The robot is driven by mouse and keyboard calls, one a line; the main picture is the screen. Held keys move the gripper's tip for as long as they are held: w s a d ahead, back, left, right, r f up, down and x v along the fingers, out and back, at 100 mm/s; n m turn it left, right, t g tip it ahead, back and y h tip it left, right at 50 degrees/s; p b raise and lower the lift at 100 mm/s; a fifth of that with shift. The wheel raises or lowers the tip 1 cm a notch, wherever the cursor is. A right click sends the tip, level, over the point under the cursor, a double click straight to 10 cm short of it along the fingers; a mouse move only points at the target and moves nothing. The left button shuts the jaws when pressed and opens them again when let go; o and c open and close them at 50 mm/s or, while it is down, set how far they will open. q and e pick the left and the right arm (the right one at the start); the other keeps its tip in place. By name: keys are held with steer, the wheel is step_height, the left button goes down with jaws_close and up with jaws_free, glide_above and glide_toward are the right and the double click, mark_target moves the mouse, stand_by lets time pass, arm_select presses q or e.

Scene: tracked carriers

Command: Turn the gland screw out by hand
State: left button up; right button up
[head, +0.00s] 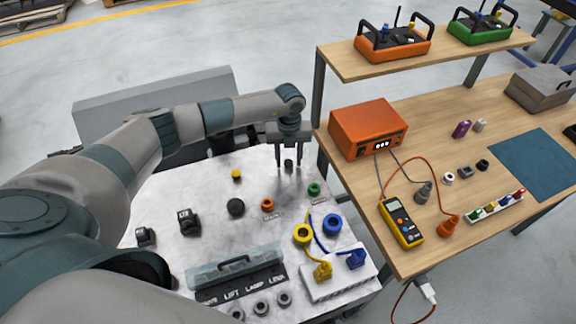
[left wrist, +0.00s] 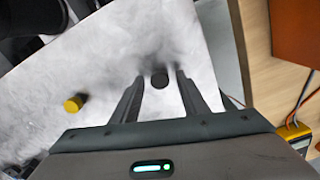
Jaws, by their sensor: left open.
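A small dark round knob (head: 289,163), likely the gland screw, stands near the back edge of the pale panel (head: 205,260). My left gripper (head: 289,168) points down over it from behind, fingers open. In the left wrist view the dark knob (left wrist: 160,79) sits between the two fingertips (left wrist: 160,75), with a gap on each side. I cannot tell how deep the screw sits. My right gripper is not in view.
A yellow knob (head: 236,174) stands left of the gripper, and a green one (head: 314,189) to its right. A black ball knob (head: 235,207) and an orange knob (head: 267,205) are nearer. The wooden bench (head: 430,190) with an orange box (head: 368,130) borders the right.

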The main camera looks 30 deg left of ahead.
arm_select(q)
steer(key=m+b, duration=0.1)
steer(key=m, duration=0.2)
steer(key=m+b, duration=0.1)
steer(key=shift+f+b, duration=0.25)
steer(key=shift+b, duration=0.05)
steer(key=shift+r+m, duration=0.25)
steer(key=shift+m, duration=0.55)
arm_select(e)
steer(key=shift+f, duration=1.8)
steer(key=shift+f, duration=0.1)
arm_select(q)
steer(key=c, duration=0.9)
steer(key=shift+o, duration=0.2)
steer(key=shift+r+n+p, duration=0.15)
steer(key=shift+n+p, duration=0.3)
steer(key=shift+n, duration=0.75)
steer(key=n+p, duration=0.2)
steer(key=n, duration=0.2)
steer(key=shift+n+p, duration=0.45)
steer(key=shift+n, duration=1.25)
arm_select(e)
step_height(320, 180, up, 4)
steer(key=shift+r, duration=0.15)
